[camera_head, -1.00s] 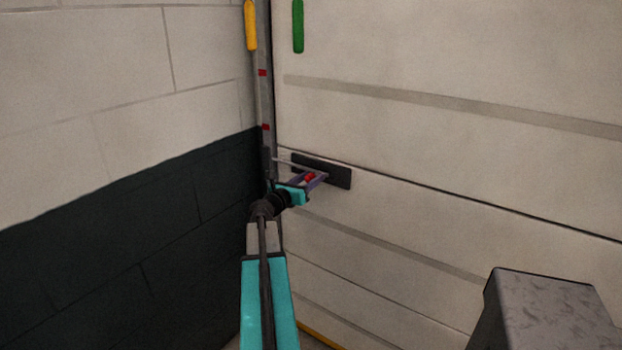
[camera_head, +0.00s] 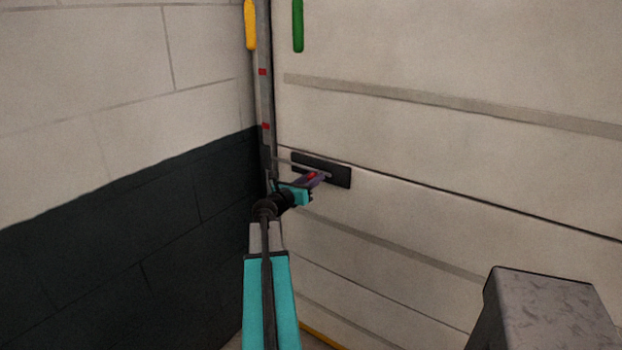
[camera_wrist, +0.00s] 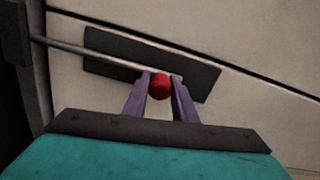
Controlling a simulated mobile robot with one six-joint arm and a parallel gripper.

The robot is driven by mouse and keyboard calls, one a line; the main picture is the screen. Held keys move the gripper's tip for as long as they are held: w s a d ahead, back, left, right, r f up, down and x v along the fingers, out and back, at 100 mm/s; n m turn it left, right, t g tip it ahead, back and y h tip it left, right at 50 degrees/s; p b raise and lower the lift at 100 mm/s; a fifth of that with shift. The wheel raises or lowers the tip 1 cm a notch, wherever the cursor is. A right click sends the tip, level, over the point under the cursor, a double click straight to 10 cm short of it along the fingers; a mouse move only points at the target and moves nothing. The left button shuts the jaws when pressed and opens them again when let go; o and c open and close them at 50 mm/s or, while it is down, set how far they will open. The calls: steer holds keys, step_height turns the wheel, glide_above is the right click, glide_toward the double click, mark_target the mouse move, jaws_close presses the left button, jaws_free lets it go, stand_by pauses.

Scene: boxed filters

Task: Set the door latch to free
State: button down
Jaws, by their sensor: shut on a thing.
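The door latch has a dark plate (camera_head: 340,178) on the pale panelled door (camera_head: 440,155), a thin grey bar (camera_wrist: 85,50) running left from it, and a red knob (camera_wrist: 160,85). My gripper (camera_head: 318,177) is at the plate, with its purple fingers shut on the red knob. In the wrist view my gripper (camera_wrist: 161,87) has one finger on each side of the knob. The bar reaches left to a dark bracket (camera_wrist: 17,50) at the door's edge. The part of the latch behind the fingers is hidden.
A wall (camera_head: 110,90), pale above and dark below, stands close on the left. A yellow handle (camera_head: 250,25) and a green handle (camera_head: 298,26) hang above. A grey block (camera_head: 545,310) stands at lower right. The door face right of the plate is clear.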

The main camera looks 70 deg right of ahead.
steer(key=shift+s+a, duration=0.25)
steer(key=shift+s, duration=0.6)
steer(key=shift+s+a, duration=0.2)
steer(key=shift+s, duration=0.7)
steer(key=shift+s+a, duration=0.25)
steer(key=shift+s, duration=0.6)
steer(key=shift+s+f, duration=0.1)
steer(key=c, duration=1.5)
jaws_free()
steer(key=shift+o, duration=0.2)
